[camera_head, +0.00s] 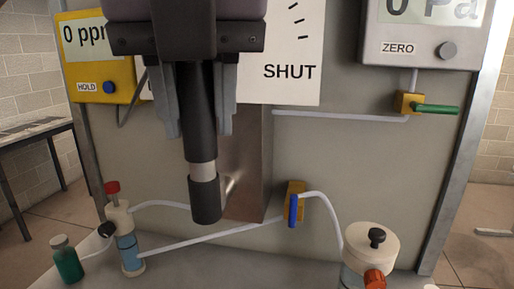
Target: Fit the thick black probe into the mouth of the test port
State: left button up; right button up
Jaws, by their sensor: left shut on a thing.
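The thick black probe (205,200) hangs nearly upright in the middle left of the head view, with a pale band above its thick black lower end. My left gripper (198,128) comes down from the top and is shut on the probe's upper part, one finger on each side. The probe's lower end is free in front of a metal duct (252,165) on the grey panel. My right gripper is not in view.
A yellow meter (95,85) hangs at left and a grey pressure meter (425,52) at upper right. A blue-handled valve (293,208), white tubes, a small green bottle (67,260), a clear cylinder (128,250) and a white-lidded jar (371,245) stand low around the probe.

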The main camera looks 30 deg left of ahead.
pick_arm(q)
jog(key=w+a+p, duration=0.2)
jog(key=w+a, duration=0.6)
jog(key=w, duration=0.3)
notch_tip(320, 180, down, 7)
jog(key=b, duration=0.1)
jog(key=shift+w+a, duration=0.25)
jog(key=shift+w, duration=0.05)
jog(key=shift+b, duration=0.3)
jog(key=shift+f, duration=0.15)
jog(key=o, duration=1.1)
